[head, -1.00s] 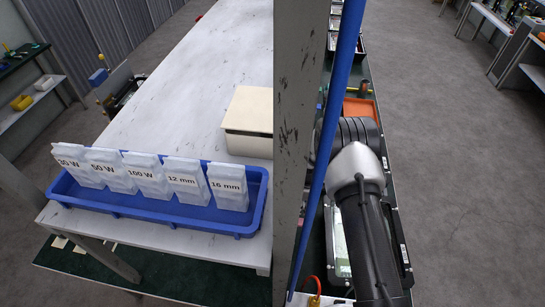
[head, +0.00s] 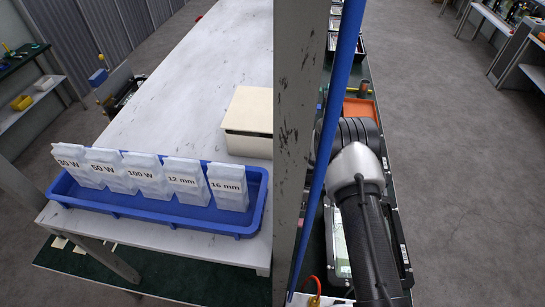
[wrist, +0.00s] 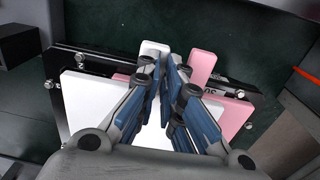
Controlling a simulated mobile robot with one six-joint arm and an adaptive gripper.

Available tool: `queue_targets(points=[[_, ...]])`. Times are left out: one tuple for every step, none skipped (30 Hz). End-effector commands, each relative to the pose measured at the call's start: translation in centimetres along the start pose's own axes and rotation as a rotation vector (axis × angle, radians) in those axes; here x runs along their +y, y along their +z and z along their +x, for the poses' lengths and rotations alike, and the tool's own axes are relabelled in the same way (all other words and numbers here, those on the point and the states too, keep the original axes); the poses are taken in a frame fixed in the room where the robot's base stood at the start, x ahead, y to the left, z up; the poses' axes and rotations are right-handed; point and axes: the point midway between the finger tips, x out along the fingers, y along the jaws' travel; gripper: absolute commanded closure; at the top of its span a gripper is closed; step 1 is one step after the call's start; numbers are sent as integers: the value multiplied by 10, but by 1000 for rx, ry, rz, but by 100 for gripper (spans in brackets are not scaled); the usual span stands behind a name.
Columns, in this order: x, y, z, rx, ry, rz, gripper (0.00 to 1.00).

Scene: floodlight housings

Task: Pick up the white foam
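The white foam (wrist: 88,108) lies flat below my gripper in the wrist view, with a white tab (wrist: 154,48) showing beyond the fingertips. A pink foam piece (wrist: 236,116) lies beside it on the right, with its own pink tab (wrist: 203,64). My gripper (wrist: 167,72) is over the middle, its blue-padded fingers drawn close together at the tips near the white tab. The fingers hide the middle of the foam, and I cannot tell whether they hold anything. In the head view my arm hides the gripper and the foam.
Black plates with bolts (wrist: 66,58) lie under the foam on a dark green surface (wrist: 115,22). In the head view a blue tray (head: 150,212) with several labelled packets stands on a white table (head: 190,75). A post (head: 299,120) and blue pole (head: 332,130) stand near my arm.

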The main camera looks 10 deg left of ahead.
Motion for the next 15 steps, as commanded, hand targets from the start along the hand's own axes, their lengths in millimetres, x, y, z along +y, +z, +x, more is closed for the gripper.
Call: queue_targets(points=[[0, 0, 0, 0, 0, 0, 87], [0, 0, 0, 0, 0, 0, 85], [0, 0, 0, 0, 0, 0, 82], [0, 0, 0, 0, 0, 0, 80], [0, 0, 0, 0, 0, 0, 78], [0, 0, 0, 0, 0, 0, 75], [0, 0, 0, 0, 0, 0, 73], [0, 0, 0, 0, 0, 0, 71], [0, 0, 0, 0, 0, 0, 69], [0, 0, 0, 0, 0, 0, 67], [0, 0, 0, 0, 0, 0, 65], [0, 0, 0, 0, 0, 0, 62], [0, 0, 0, 0, 0, 0, 60], [0, 0, 0, 0, 0, 0, 58], [0, 0, 0, 0, 0, 0, 55]])
